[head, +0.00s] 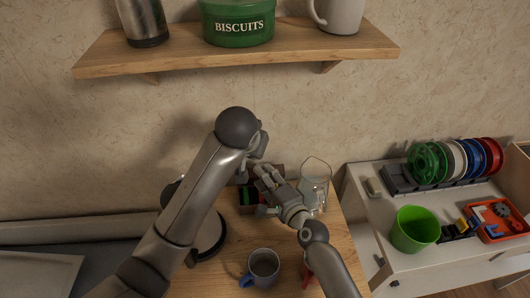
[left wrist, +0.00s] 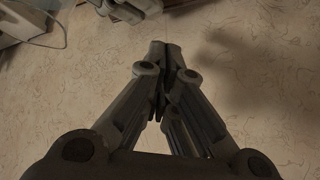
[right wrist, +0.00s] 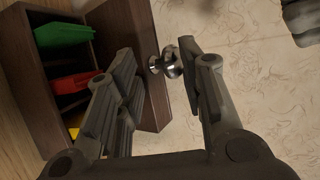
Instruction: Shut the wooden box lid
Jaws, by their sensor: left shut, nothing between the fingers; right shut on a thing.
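The dark wooden box (head: 246,210) stands open at the back of the wooden table. In the right wrist view the box (right wrist: 28,85) shows green, red and yellow things inside. Its lid (right wrist: 120,20) is raised and has a metal knob (right wrist: 165,63). My right gripper (right wrist: 157,55) is shut on the lid, with the knob between its fingertips; the exact contact is partly hidden. In the head view this gripper (head: 264,182) is over the box. My left gripper (left wrist: 165,52) is shut and empty, near the wall above the box; its arm hides part of the table.
A mug (head: 263,268) stands at the table's front and a glass jar (head: 315,185) right of the box. A lamp-like round base (head: 208,240) is at the left. A shelf (head: 240,55) hangs above. A white unit (head: 375,215) with a green bucket (head: 414,230) stands right.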

